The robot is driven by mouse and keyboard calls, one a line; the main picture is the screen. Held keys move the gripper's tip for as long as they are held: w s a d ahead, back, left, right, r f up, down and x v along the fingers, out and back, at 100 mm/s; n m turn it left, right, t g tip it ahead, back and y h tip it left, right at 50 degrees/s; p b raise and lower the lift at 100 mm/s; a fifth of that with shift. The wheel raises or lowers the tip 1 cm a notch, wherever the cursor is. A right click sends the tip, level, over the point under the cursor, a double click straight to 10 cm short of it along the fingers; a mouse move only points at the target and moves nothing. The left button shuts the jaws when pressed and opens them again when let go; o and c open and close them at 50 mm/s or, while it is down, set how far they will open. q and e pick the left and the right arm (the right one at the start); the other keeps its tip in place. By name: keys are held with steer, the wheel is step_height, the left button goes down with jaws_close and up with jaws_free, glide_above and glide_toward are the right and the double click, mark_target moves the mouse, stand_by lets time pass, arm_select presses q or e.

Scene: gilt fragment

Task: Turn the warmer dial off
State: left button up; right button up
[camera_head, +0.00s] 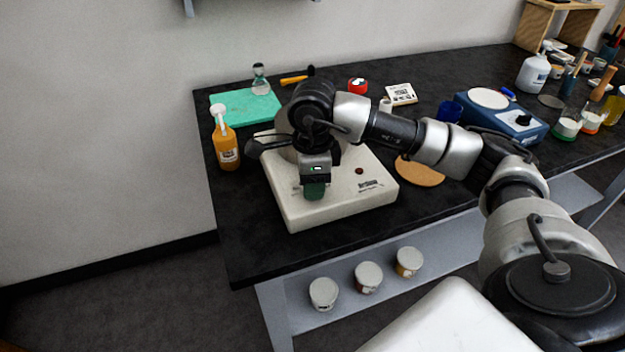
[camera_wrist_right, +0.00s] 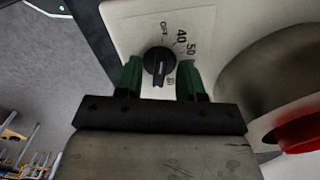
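The warmer (camera_head: 340,207) is a cream-white box at the front left of the black table. Its black dial (camera_wrist_right: 158,62) shows in the right wrist view, with OFF, 40, 50 and a partly hidden mark printed around it. The dial's white pointer line faces the gripper, away from OFF. My right gripper (camera_wrist_right: 159,78) is open, with one green fingertip on each side of the dial; I cannot tell whether they touch it. In the head view the right gripper (camera_head: 314,190) hangs at the warmer's front and hides the dial. My left gripper is not in view.
An orange bottle (camera_head: 227,150) stands left of the warmer, a teal mat (camera_head: 235,103) behind it. A cork disc (camera_head: 420,174) and a blue device (camera_head: 512,122) are to the right. Several jars (camera_head: 368,277) sit on the lower shelf.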

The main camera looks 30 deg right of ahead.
step_height(320, 180, up, 11)
stand_by(0.6)
steer(key=shift+f, duration=0.15)
stand_by(0.3)
